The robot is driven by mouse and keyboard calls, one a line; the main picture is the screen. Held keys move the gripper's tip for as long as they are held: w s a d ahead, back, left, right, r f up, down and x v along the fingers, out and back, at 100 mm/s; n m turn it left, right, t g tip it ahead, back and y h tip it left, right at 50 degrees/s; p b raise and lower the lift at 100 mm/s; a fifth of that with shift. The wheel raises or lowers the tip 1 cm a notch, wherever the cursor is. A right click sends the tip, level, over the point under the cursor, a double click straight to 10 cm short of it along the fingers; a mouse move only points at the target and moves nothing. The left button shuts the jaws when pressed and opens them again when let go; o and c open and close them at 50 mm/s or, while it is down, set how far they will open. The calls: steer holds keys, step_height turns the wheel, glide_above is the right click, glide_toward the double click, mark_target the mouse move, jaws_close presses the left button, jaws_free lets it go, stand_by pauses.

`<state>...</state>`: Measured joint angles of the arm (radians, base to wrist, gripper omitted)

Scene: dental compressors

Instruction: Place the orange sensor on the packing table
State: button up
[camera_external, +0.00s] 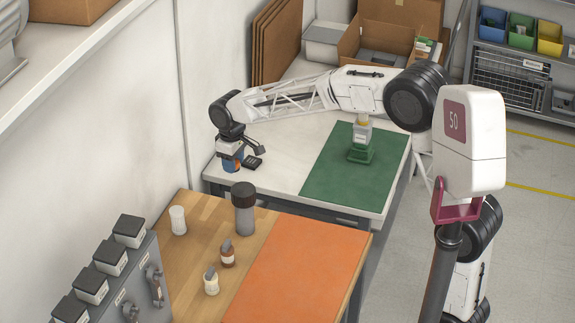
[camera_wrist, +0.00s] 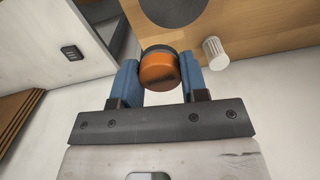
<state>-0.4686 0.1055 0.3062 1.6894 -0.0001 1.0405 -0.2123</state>
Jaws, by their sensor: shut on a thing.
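The orange sensor (camera_wrist: 158,72), a short round piece with a dark cap, is held between the blue fingers of my gripper (camera_wrist: 160,80). In the outside view my gripper (camera_external: 232,164) points down at the near left corner of the white packing table (camera_external: 285,147), beside the wall. Only a small orange patch of the sensor (camera_external: 228,168) shows there between the fingers. I cannot tell whether the sensor touches the tabletop. The wrist view shows the tabletop edge (camera_wrist: 105,55) to the left of the sensor.
A small black device (camera_external: 253,163) lies right of my gripper. A green mat (camera_external: 335,180) with a green stand (camera_external: 362,152) covers the table's right. The wooden table (camera_external: 190,208) in front holds a white cup (camera_external: 178,220), a dark canister (camera_external: 244,210) and two small bottles.

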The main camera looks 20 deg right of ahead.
steer(key=w+d+m, duration=0.2)
steer(key=w+d, duration=0.1)
steer(key=d, duration=2.4)
step_height(320, 180, down, 22)
steer(key=shift+d+r, duration=0.1)
glide_above(285, 180)
steer(key=shift+f, duration=0.7)
steer(key=shift+f, duration=0.1)
steer(key=shift+f, duration=1.65)
steer(key=shift+f, duration=0.15)
